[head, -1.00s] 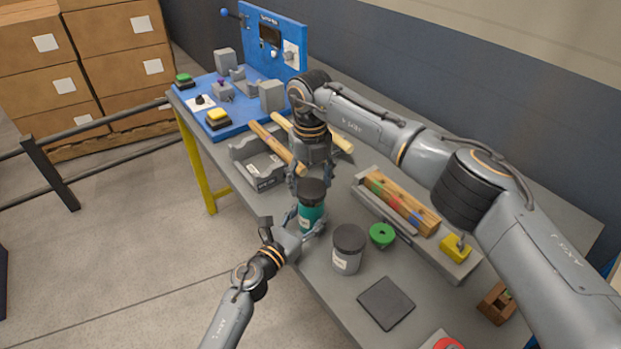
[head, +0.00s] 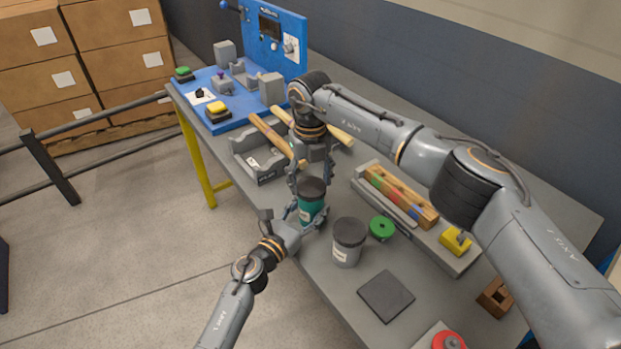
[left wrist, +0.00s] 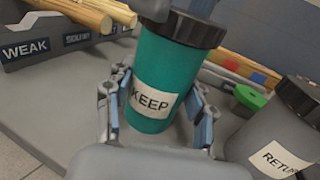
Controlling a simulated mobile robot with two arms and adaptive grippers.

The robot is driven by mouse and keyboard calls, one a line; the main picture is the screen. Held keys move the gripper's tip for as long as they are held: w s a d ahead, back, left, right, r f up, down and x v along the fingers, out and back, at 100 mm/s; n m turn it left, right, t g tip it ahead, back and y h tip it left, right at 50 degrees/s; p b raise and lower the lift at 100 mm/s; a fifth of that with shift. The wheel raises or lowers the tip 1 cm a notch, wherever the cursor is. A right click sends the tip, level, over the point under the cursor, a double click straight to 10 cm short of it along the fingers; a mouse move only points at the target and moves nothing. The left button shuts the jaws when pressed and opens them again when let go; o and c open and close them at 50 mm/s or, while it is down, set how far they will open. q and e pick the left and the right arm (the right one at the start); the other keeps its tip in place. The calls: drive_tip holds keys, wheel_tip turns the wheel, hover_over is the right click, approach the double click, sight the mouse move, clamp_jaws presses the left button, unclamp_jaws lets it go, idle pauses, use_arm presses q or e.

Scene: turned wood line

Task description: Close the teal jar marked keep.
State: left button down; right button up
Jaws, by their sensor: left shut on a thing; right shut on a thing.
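The teal jar (head: 310,212) stands upright on the table near its left edge, with a dark lid (head: 311,188) on its top. In the left wrist view the jar (left wrist: 152,75) shows a white KEEP label, and the dark ribbed lid (left wrist: 187,27) sits at its mouth. How tightly it is seated I cannot tell. My left gripper (head: 307,217) is shut around the jar's body from the near side. My right gripper (head: 311,179) points down from above and is shut on the lid; its far finger is partly hidden.
A grey bin (head: 243,163) with wooden rods lies behind.

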drive_tip(key=shift+f, duration=0.6)
drive_tip(key=m, duration=0.6)
drive_tip(key=shift+d+m, duration=0.1)
drive_tip(key=shift+m, duration=0.2)
drive_tip(key=m, duration=0.3)
drive_tip(key=shift+m, duration=0.4)
drive_tip(key=m, duration=0.3)
drive_tip(key=shift+d+m, duration=0.1)
drive_tip(key=shift+m, duration=0.3)
drive_tip(key=m, duration=0.3)
drive_tip(key=shift+m, duration=0.3)
drive_tip(key=m, duration=0.3)
drive_tip(key=shift+s+m, duration=0.15)
drive_tip(key=shift+m, duration=0.15)
drive_tip(key=m, duration=0.6)
